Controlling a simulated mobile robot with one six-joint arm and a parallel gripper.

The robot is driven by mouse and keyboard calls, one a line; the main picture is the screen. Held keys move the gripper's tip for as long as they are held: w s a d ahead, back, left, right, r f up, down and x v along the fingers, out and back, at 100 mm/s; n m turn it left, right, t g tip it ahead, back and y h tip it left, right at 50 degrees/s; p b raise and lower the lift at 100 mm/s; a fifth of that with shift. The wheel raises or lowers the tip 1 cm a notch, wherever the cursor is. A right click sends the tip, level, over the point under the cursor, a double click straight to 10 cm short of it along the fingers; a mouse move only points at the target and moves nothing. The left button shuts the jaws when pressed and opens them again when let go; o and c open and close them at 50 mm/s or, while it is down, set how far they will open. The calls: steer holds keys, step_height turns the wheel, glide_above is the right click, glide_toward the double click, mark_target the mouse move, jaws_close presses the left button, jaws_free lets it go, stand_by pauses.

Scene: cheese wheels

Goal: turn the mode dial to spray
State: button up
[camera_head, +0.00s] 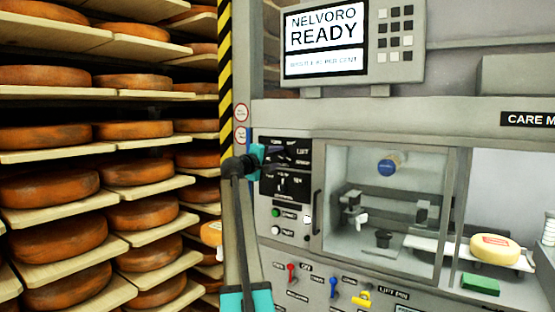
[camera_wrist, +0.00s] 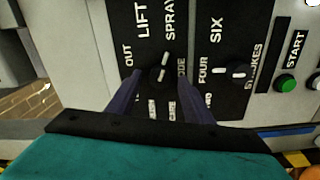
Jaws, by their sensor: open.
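The mode dial (camera_wrist: 158,74) is a small black knob on the black control panel, with OUT, LIFT and SPRAY printed around it in the wrist view. A white mark at its upper end points up, roughly between the words LIFT and SPRAY; its exact setting is hard to tell. My gripper (camera_wrist: 160,78) is open, with one dark finger on each side of the dial. I cannot tell whether either finger touches it. In the head view my gripper (camera_head: 262,158) is at the left edge of the panel (camera_head: 285,200), and the dial is hidden there.
A second dial (camera_wrist: 236,72), marked FOUR, SIX and STROKES, sits right of the mode dial in the wrist view. The green START button (camera_wrist: 287,84) is beyond it. A glazed chamber (camera_head: 385,215) stands right of the panel. Shelves of cheese wheels (camera_head: 50,187) fill the left.

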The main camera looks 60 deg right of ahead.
steer(key=a+b, duration=0.1)
steer(key=a, duration=1.1)
steer(key=shift+a+b, duration=0.2)
steer(key=shift+b, duration=0.1)
steer(key=shift+w, duration=0.1)
